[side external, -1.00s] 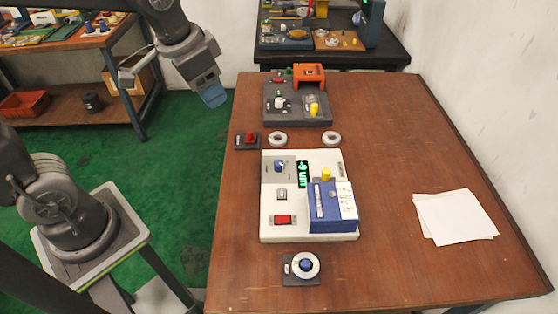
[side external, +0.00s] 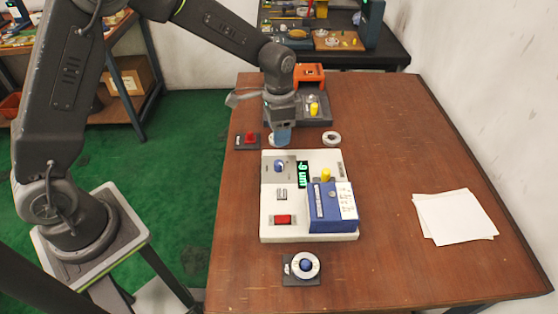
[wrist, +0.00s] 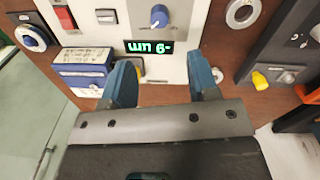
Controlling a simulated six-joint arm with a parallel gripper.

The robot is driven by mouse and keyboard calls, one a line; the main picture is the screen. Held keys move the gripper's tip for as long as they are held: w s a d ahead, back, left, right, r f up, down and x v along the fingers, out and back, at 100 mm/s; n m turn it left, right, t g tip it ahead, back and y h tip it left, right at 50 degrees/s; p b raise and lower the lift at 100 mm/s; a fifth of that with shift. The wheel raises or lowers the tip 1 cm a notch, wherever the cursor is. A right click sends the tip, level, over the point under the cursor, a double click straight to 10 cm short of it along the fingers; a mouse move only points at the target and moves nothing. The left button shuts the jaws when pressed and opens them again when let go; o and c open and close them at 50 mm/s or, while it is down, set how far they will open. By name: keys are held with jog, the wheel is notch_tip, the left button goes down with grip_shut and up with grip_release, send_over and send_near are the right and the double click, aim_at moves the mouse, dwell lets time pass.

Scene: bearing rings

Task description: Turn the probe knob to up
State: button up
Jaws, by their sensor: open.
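A white instrument (side external: 280,233) stands on the brown table. A blue knob (side external: 279,166) sits on a grey plate at its far left corner; it also shows at the top of the wrist view (wrist: 158,15). I cannot read its label or tell its setting. Beside it a display (side external: 303,174) shows green characters that look like "-9 um". My gripper (side external: 282,138) is above the table, just beyond the instrument's far edge, apart from the knob. In the wrist view its two blue fingers (wrist: 160,75) are open with nothing between them.
On the instrument are a red switch (side external: 283,219), a blue block (side external: 325,222) and a yellow knob (side external: 326,174). White rings, one at the right (side external: 331,138), lie beyond it. A dark fixture (side external: 322,122) stands behind. Papers (side external: 455,216) lie right, with clear table between.

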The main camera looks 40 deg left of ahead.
aim_at(279, 162)
notch_tip(279, 162, down, 11)
jog(key=shift+s+d+r, duration=0.1)
jog(key=shift+d, duration=0.05)
jog(key=shift+c, duration=0.2)
jog(key=c, duration=0.9)
